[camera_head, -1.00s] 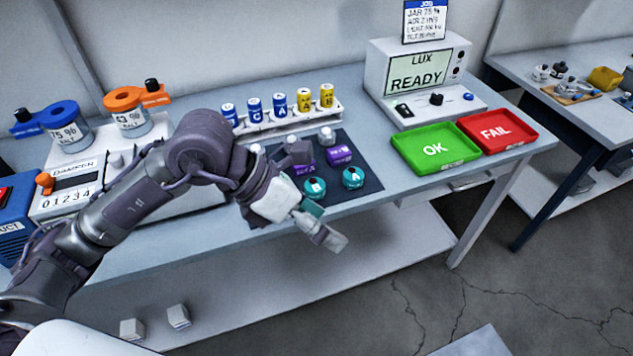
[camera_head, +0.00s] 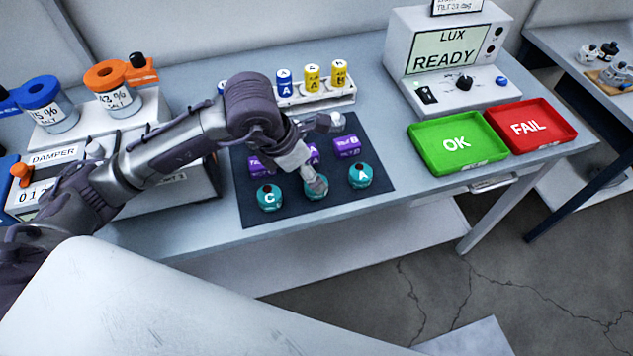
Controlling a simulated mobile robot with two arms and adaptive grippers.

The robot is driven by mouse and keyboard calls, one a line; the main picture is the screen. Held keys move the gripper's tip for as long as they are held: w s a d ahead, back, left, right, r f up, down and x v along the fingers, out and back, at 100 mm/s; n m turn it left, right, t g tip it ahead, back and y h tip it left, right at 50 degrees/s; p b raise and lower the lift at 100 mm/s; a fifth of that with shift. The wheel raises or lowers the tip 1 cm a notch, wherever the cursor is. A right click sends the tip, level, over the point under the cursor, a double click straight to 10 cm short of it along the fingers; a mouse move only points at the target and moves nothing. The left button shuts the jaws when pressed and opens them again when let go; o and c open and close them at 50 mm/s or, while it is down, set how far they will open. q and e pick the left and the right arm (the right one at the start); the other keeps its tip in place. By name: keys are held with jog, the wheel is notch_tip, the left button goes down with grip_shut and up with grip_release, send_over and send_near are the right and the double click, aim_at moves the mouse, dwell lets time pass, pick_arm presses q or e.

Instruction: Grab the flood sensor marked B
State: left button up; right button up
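Three round teal sensors stand in the front row of a dark mat (camera_head: 290,211). The left one (camera_head: 269,198) is marked C and the right one (camera_head: 360,175) is marked A. The middle one (camera_head: 315,193) is largely covered by my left gripper (camera_head: 318,184), so its letter is hidden. My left gripper points down over the middle sensor, its fingertip at or against the top. Whether the fingers are closed around it cannot be told. My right gripper is out of view.
Purple sensors (camera_head: 347,147) stand just behind the teal ones. A white rack (camera_head: 300,97) holds blue and yellow cylinders. The green OK tray (camera_head: 456,144) and red FAIL tray (camera_head: 530,126) are at right. A damper device (camera_head: 60,165) is at left.

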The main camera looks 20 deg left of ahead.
pick_arm(q)
jog(key=shift+p+x, duration=0.5)
jog(key=shift+x, duration=0.6)
jog(key=x, duration=0.3)
jog(key=shift+s+d+f+p, duration=0.1)
jog(key=shift+s+f+p, duration=0.05)
jog(key=shift+p, duration=0.15)
jog(key=shift+f, duration=0.1)
jog(key=c, duration=1.3)
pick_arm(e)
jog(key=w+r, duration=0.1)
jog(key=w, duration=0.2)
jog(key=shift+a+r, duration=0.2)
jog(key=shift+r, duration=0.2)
